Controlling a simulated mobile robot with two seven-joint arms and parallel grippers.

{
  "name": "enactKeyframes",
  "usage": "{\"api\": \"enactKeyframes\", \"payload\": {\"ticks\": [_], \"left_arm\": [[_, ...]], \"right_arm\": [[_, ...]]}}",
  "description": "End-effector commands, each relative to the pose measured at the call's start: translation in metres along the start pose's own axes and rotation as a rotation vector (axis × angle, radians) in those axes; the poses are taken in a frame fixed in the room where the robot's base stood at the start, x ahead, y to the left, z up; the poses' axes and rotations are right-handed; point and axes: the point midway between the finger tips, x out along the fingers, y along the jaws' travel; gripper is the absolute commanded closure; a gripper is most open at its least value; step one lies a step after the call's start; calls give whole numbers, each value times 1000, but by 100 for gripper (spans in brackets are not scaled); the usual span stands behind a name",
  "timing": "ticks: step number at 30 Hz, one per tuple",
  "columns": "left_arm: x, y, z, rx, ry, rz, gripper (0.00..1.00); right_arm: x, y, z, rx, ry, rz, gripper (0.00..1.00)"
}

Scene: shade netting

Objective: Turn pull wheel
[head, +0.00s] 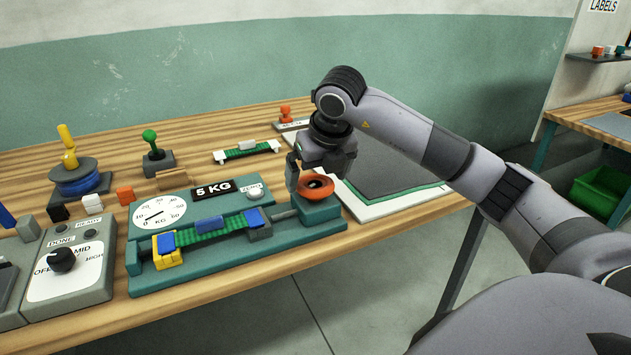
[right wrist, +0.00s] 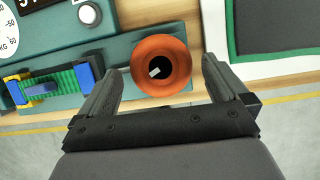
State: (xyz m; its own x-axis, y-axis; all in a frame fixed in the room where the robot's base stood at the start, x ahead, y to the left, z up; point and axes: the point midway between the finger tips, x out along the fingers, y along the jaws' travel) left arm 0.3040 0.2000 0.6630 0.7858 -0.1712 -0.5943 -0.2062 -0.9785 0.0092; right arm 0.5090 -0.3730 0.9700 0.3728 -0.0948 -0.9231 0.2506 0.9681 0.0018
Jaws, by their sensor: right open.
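The pull wheel is an orange round wheel with a dark hollow centre (head: 303,189). It sits on a teal block at the right end of the test rig. In the right wrist view the wheel (right wrist: 160,46) lies between the two fingers, with a small pale mark in its dark centre. My right gripper (head: 312,178) points down over the wheel, fingers apart; in the right wrist view the gripper (right wrist: 162,77) is open with a gap on each side of the wheel. I cannot tell how far the fingertips reach down beside it. My left gripper is out of view.
The teal rig (head: 285,235) holds a green strip (head: 224,228) between a yellow clamp (head: 166,250) and a grey clamp. A dial (head: 158,213) and a "5 KG" sign (head: 213,189) stand behind. A control box (head: 68,280) stands left.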

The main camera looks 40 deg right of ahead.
Motion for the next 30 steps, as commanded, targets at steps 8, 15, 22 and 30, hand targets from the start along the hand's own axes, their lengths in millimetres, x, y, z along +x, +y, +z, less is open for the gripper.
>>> {"api": "enactKeyframes", "payload": {"ticks": [8,15,22,30], "left_arm": [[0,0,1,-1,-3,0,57],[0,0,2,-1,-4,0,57],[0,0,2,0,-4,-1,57],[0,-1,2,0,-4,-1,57]], "right_arm": [[-38,0,1,0,-3,1,0],[-43,0,0,1,-1,-1,0],[-42,0,0,0,-1,0,0],[-42,0,0,0,-1,0,0]]}}
